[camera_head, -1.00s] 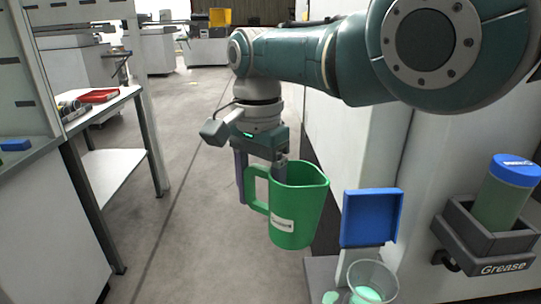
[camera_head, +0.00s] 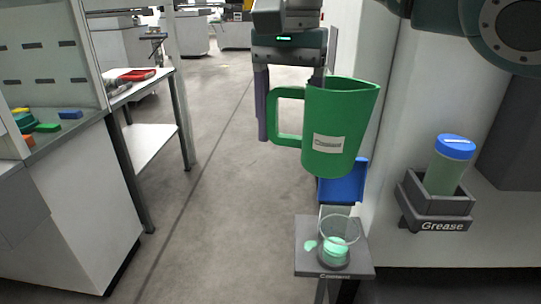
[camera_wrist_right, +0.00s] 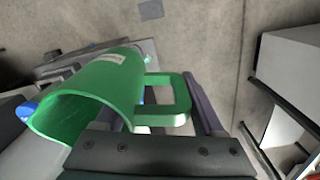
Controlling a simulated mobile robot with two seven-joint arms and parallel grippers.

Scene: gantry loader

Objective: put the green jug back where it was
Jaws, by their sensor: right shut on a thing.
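The green jug (camera_head: 340,127) with a pale label hangs in the air in the head view, nearly upright with a slight tilt. My right gripper (camera_head: 290,100) is shut on it at the handle side. In the right wrist view the jug (camera_wrist_right: 95,95) lies to the left, and its handle shows between the fingers of the right gripper (camera_wrist_right: 165,112). In the head view the jug appears above a small grey stand (camera_head: 305,262) and partly covers a blue panel (camera_head: 345,187). My left gripper is not in view.
A clear cup (camera_head: 340,230) holding green liquid stands on the grey stand, with a green spot (camera_head: 310,245) beside it. A holder marked Grease (camera_head: 440,224) with a blue-capped container (camera_head: 450,165) is at right. A workbench (camera_head: 60,140) stands left; the floor between is clear.

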